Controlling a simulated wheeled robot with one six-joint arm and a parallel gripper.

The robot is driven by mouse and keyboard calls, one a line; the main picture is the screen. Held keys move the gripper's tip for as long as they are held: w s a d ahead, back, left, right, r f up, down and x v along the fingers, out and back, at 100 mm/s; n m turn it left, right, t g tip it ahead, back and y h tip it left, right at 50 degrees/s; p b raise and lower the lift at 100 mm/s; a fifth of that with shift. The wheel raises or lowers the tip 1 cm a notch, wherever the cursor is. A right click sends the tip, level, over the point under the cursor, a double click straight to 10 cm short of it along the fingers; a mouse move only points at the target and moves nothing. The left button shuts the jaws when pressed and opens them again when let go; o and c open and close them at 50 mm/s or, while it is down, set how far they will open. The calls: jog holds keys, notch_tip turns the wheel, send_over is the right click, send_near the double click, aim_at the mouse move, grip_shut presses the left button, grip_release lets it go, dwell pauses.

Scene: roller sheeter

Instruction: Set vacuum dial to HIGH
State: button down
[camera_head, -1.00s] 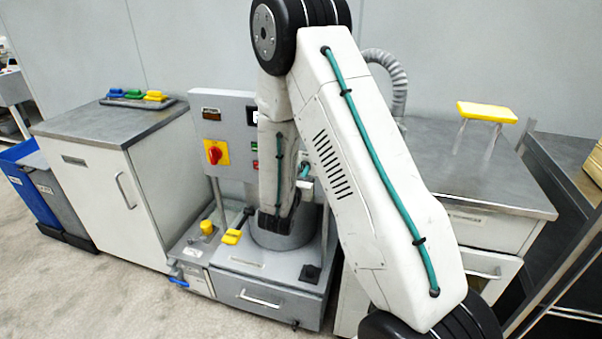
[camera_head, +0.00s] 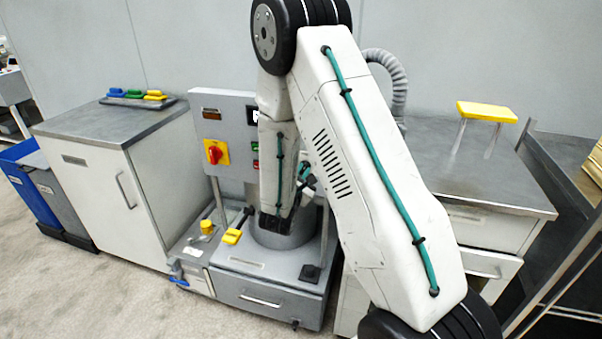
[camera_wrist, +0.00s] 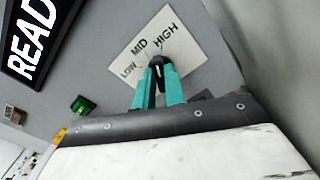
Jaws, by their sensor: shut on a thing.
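The vacuum dial (camera_wrist: 157,61) is a small dark knob on a white label plate (camera_wrist: 182,48) marked LOW, MID and HIGH, seen in the wrist view. My gripper (camera_wrist: 158,82) has its teal fingers closed around the dial. The dial's pointer is mostly hidden by the fingers, so I cannot tell which mark it points to. In the head view my arm covers the dial and the gripper's fingertips.
A black display reading READ (camera_wrist: 32,38) and a green button (camera_wrist: 82,105) are left of the dial. The grey machine panel (camera_head: 228,112) carries a red rotary switch on a yellow plate (camera_head: 216,152). A steel cabinet (camera_head: 110,130) stands to the left.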

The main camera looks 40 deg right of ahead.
jog(key=shift+s+d+m, duration=0.1)
jog(key=shift+m, duration=1.4)
jog(key=c, duration=1.5)
grip_release()
jog(key=shift+d, duration=0.1)
jog(key=shift+o, duration=0.2)
jog(key=shift+s+a, duration=0.15)
jog(key=shift+a, duration=0.25)
jog(key=v, duration=0.7)
